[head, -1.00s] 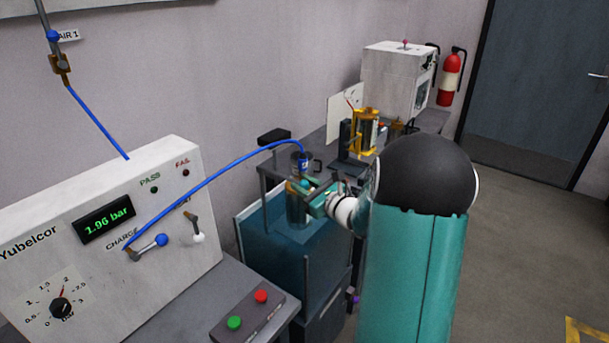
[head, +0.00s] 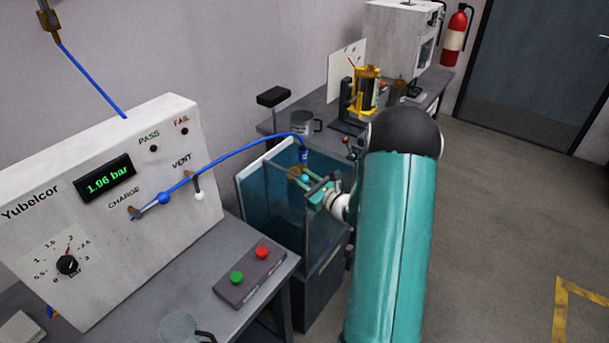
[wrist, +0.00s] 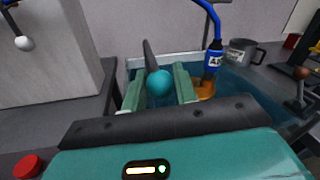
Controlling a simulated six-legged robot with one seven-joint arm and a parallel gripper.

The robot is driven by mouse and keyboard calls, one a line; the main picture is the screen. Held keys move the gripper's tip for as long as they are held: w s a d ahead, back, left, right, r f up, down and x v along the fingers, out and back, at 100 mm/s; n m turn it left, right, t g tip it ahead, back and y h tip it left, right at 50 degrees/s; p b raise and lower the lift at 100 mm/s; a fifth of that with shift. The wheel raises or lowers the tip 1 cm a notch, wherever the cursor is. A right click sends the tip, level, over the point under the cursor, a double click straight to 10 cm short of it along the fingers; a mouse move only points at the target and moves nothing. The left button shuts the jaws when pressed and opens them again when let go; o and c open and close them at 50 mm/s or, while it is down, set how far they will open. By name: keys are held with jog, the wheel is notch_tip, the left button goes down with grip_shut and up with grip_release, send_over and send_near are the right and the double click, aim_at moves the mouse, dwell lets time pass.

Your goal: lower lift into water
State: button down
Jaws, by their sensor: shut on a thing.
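The water tank (head: 262,214) stands beside the test panel, with blue-teal water in it. The grey lift (head: 276,181) sits low inside the tank. An amber part (head: 297,171) on it shows its top under a blue hose connector (head: 304,157); its lower part is hidden. In the wrist view the connector (wrist: 212,60) sits above the amber part (wrist: 206,90), near the water surface. My gripper (head: 312,188) is over the tank, shut on the lift's teal knob (wrist: 159,83), which sits between both fingers. A grey bar (wrist: 149,55) runs behind the knob.
The panel (head: 110,220) reads 1.96 bar; its blue hose (head: 240,147) arches to the connector. A button box (head: 250,277) is at the front. A grey mug (head: 302,122) and a yellow fixture (head: 366,90) stand on the bench behind. Open floor lies right.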

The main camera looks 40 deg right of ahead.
jog(key=shift+f, duration=0.1)
jog(key=c, duration=1.1)
grip_release()
jog(key=shift+s, duration=0.1)
jog(key=s, duration=0.4)
jog(key=s+d, duration=0.1)
jog(key=s, duration=0.8)
jog(key=shift+s+d, duration=0.3)
jog(key=shift+d, duration=0.1)
